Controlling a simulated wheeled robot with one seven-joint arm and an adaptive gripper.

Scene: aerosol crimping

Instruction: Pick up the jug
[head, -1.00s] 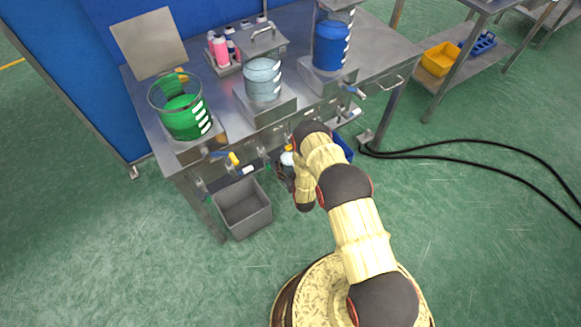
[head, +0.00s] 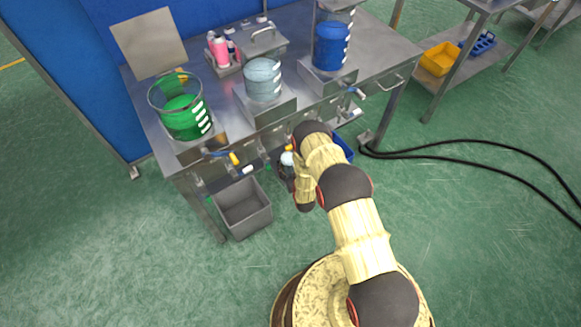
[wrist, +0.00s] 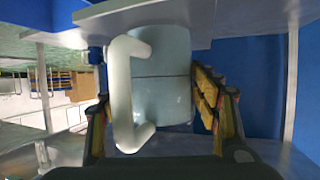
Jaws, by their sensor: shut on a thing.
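The jug (wrist: 165,75) fills the middle of the wrist view. It has a pale grey-blue body and a thick white handle (wrist: 124,95) facing the camera. My gripper (wrist: 153,98) has one finger to the left of the handle and the other against the jug's right side, and it is shut on the jug. In the head view a small whitish part of the jug (head: 287,158) shows below the table's front edge beside my wrist. My arm hides the rest of it and most of the gripper there.
The steel table (head: 385,62) carries a green-filled beaker (head: 183,113), a grey-filled one (head: 263,80) and a blue-filled one (head: 331,45), with taps along its front. A grey bin (head: 243,208) stands on the floor. Black cables (head: 450,147) lie at right.

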